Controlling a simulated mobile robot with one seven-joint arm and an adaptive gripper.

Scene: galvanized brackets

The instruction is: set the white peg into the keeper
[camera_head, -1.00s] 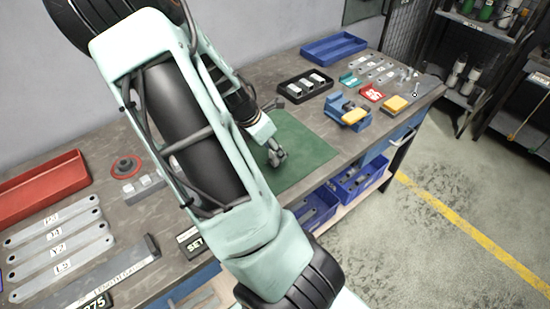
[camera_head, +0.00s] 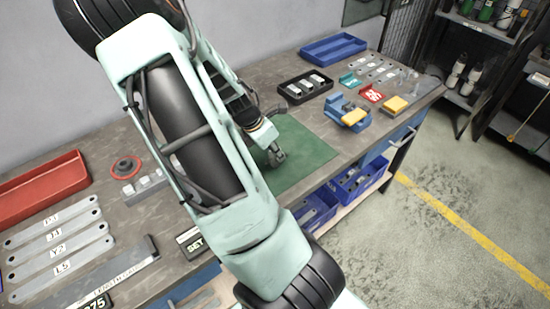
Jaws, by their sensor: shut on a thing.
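My gripper (camera_head: 276,157) is low over the green mat (camera_head: 305,150) in the middle of the bench. Its fingers look closed together. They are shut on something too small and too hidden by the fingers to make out. I cannot pick out the white peg for certain. I also cannot tell which fixture is the keeper. A grey block with pale square pieces (camera_head: 143,188) sits left of my arm. A blue fixture with a yellow top (camera_head: 348,112) stands right of the mat, apart from my gripper.
A black tray (camera_head: 290,93) with pale blocks and an empty blue tray (camera_head: 334,48) lie behind the mat. Red pieces, labelled plates and a yellow block (camera_head: 394,104) fill the right end. A red tray (camera_head: 40,186) and labelled metal strips (camera_head: 55,238) lie left. The mat's right part is clear.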

